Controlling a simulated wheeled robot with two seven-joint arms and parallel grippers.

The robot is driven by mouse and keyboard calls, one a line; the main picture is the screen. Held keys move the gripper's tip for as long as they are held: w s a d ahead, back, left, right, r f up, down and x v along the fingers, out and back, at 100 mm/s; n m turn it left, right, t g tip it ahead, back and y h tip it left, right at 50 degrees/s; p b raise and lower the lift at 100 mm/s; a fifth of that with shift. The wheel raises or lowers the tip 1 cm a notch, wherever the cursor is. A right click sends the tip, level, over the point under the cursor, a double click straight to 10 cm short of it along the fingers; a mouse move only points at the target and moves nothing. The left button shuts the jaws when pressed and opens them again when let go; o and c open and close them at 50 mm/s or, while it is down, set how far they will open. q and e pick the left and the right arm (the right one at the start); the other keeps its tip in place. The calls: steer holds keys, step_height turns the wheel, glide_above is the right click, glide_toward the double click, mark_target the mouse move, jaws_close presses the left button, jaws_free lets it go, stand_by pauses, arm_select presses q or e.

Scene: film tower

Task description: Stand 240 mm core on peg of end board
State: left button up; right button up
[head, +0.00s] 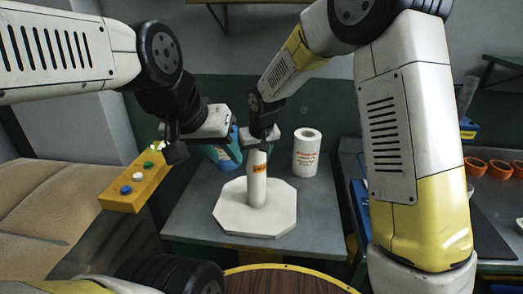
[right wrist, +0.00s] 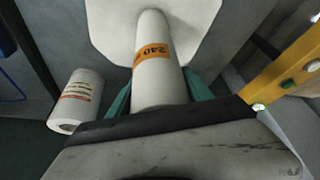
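The 240 mm core (head: 257,188) is a white tube with an orange label, and the right wrist view shows "240" on it (right wrist: 152,55). It stands about upright over the middle of the white octagonal end board (head: 230,222), its lower end meeting the board. The peg is not visible. My right gripper (head: 259,146) is at the core's upper end; its teal fingers flank the tube closely in the right wrist view (right wrist: 158,98) and look shut on it. My left gripper (head: 190,150) hangs to the left, clear of the core; its finger gap is unclear.
A white roll with red print (head: 306,155) stands behind the board at right. A yellow button box (head: 135,188) is near my left gripper. Orange rings (head: 475,166) lie on the right bench. Grey tabletop (head: 318,215) is free right of the board.

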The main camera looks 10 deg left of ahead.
steer(key=o, duration=0.4)
steer(key=shift+o, duration=0.2)
steer(key=v, duration=0.8)
steer(key=shift+f, duration=0.1)
